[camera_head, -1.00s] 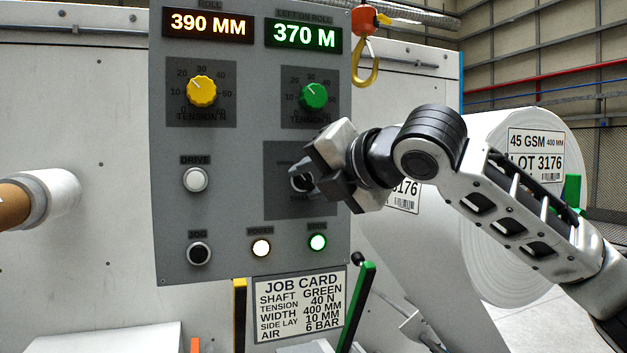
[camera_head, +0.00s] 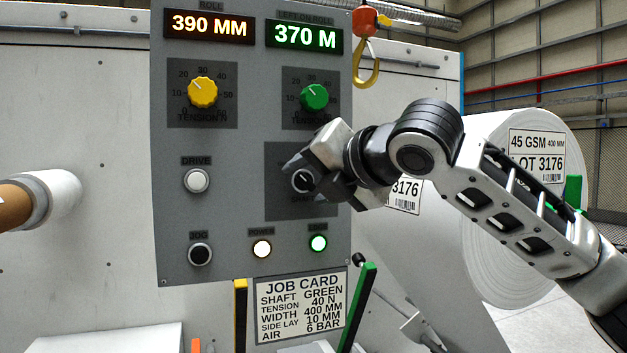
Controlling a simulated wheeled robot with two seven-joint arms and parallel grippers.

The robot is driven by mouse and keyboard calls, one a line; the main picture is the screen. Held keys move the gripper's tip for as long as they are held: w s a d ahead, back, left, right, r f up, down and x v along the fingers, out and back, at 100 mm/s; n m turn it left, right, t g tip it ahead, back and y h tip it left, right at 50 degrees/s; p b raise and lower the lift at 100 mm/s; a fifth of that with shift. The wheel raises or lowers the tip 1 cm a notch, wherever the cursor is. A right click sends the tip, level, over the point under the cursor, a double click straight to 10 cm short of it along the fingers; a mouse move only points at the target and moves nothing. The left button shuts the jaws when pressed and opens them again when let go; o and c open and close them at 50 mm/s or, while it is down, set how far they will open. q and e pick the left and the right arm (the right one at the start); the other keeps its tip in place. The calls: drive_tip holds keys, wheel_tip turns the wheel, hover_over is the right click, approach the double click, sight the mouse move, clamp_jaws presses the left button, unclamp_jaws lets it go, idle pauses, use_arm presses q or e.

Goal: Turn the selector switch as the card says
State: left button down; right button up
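The selector switch (camera_head: 302,181) is a round black knob with a light pointer line, on a dark square plate (camera_head: 285,206) at the right of the grey panel. The pointer slants to the upper left. My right gripper (camera_head: 309,178) is at the switch, its fingers apart, one above it and one to its lower right. I cannot tell whether they touch it. The lettering around the switch is mostly hidden. The job card (camera_head: 299,306) below the panel reads shaft green, tension 40 N, width 400 mm, side lay 10 mm, air 6 bar. My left gripper is not in view.
A yellow knob (camera_head: 203,92) and a green knob (camera_head: 314,96) sit above, under two lit displays. Drive (camera_head: 197,181) and jog (camera_head: 200,254) buttons are at left. A large paper roll (camera_head: 520,230) stands behind my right arm.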

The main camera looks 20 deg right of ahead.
use_arm(q)
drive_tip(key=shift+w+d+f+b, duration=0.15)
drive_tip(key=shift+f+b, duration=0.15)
drive_tip(key=shift+b, duration=0.35)
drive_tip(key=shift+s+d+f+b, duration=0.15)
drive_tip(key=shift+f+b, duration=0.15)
drive_tip(key=shift+b, duration=0.3)
use_arm(e)
drive_tip(key=v, duration=1.6)
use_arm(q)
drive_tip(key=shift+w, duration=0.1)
